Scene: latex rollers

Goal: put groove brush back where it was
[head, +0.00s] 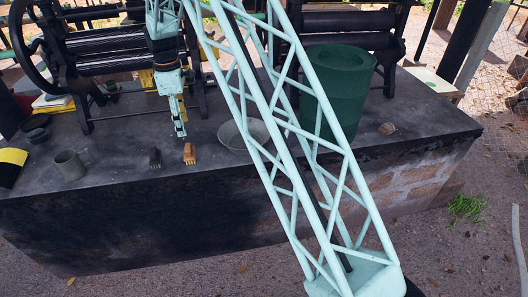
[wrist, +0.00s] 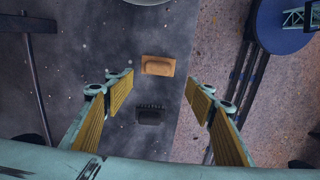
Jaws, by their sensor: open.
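Two small brush-like blocks lie side by side on the dark bench top. One is tan (head: 189,154) and shows in the wrist view (wrist: 158,66); the other is black (head: 154,158) with a toothed edge in the wrist view (wrist: 150,116). I cannot tell for sure which is the groove brush. My gripper (head: 181,129) is above the bench, behind the blocks in the head view. In the wrist view my gripper (wrist: 160,88) is open and empty, with both blocks visible between and beyond its fingers, touching neither.
A grey mug (head: 70,165) and a dark bowl (head: 37,135) stand at left. A shallow metal pan (head: 232,136) is right of the tan block, partly behind my arm. A green bin (head: 342,95) stands farther right. Roller machines (head: 110,55) line the back. The front bench edge is close to the blocks.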

